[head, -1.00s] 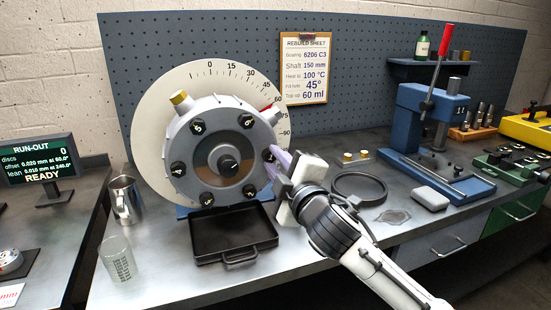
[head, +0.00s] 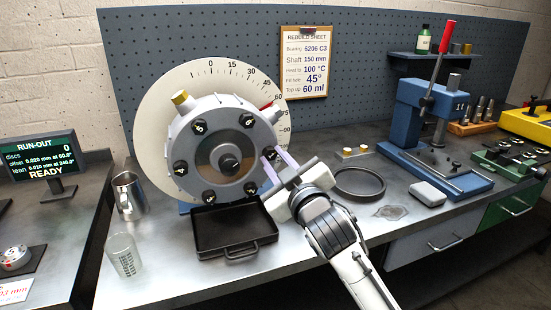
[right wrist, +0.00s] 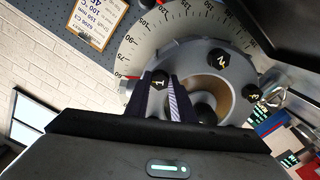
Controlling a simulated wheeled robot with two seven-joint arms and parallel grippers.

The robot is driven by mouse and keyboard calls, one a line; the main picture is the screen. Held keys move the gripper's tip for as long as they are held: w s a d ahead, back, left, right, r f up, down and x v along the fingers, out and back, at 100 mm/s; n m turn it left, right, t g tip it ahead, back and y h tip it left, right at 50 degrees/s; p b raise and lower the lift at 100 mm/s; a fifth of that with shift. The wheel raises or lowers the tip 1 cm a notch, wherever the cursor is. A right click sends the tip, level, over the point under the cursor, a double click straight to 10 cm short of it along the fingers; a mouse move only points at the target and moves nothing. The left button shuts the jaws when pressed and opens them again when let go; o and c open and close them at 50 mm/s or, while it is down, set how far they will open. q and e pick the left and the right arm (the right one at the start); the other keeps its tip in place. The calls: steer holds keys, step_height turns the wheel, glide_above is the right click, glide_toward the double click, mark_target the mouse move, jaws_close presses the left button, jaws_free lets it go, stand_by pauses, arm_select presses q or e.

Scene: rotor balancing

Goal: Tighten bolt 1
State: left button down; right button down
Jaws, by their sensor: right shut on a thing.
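The rotor's grey round housing (head: 222,115) stands upright on the bench in front of a large white degree dial (head: 150,110). Several black numbered bolts ring its face. Bolt 1 (right wrist: 160,79) shows its number in the right wrist view, at the fingertips. In the head view bolt 1 sits on the right side of the face, mostly hidden by my fingers. My right gripper (head: 271,163) is shut on bolt 1, with its fingers on either side of the head; they also show in the right wrist view (right wrist: 166,100). My left gripper is not in view.
A black drip tray (head: 212,248) lies below the housing. A metal jug (head: 128,196) and a clear beaker (head: 124,256) stand left. The run-out display (head: 40,160) reads READY.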

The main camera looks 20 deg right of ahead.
stand_by(0.5)
steer(key=c, duration=1.5)
jaws_free()
steer(key=s, duration=1)
steer(key=shift+s+d+b, duration=0.15)
steer(key=shift+b, duration=0.25)
